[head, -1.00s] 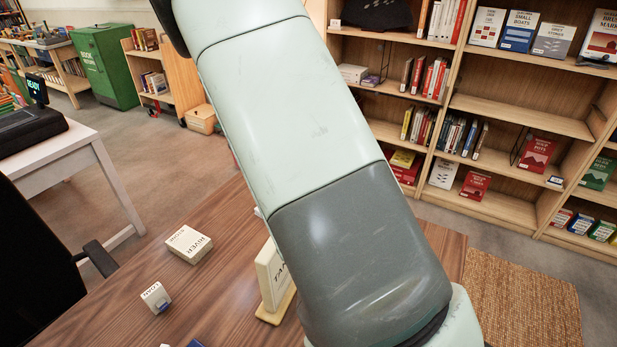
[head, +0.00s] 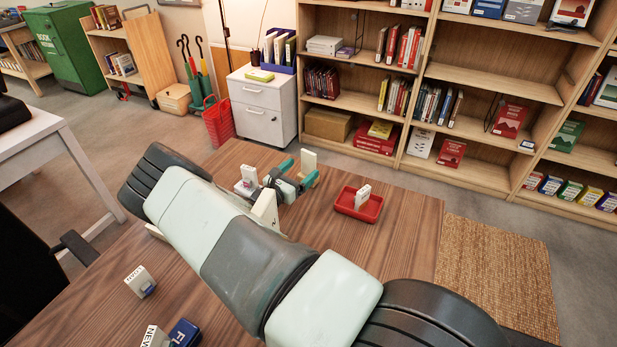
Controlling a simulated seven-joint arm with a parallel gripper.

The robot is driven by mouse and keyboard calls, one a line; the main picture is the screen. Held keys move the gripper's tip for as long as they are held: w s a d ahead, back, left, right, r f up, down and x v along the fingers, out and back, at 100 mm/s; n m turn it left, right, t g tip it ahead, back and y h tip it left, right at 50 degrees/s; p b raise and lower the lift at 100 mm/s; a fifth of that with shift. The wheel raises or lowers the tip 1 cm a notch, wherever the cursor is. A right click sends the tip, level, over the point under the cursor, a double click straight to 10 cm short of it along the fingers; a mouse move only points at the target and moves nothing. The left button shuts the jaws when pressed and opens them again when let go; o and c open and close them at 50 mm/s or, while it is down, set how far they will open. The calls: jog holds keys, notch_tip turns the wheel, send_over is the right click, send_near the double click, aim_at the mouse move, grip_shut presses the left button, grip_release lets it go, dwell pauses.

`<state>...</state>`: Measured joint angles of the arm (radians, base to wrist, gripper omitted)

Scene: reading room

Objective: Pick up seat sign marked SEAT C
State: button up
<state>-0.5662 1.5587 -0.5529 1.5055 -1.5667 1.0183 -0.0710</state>
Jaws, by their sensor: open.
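No SEAT C lettering can be read in the head view. A cream upright sign (head: 309,160) on a wooden base stands at the far part of the table, its face turned away from clear view. My gripper (head: 298,173) has teal fingers, is open, and is low over the table. Its fingertips lie close to this cream sign, one on each side in the picture; I cannot tell if they touch it. Another cream sign (head: 265,208) stands nearer, partly hidden by my arm. A small white piece with pink and dark marks (head: 247,177) stands left of my gripper.
A red tray (head: 343,208) with a small white upright piece (head: 362,195) in it is right of my gripper. A small white lettered block (head: 140,280), a block reading NEW (head: 155,338) and a blue block (head: 184,333) are front left. The table's right side is clear.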

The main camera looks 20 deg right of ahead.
aim_at(307, 161)
jog(key=shift+r+x, duration=0.15)
jog(key=shift+x, duration=1)
jog(key=shift+r+x, duration=0.2)
jog(key=shift+x, duration=0.95)
jog(key=shift+r+x, duration=0.15)
jog(key=shift+x, duration=1)
jog(key=shift+w, duration=0.15)
jog(key=c, duration=1.4)
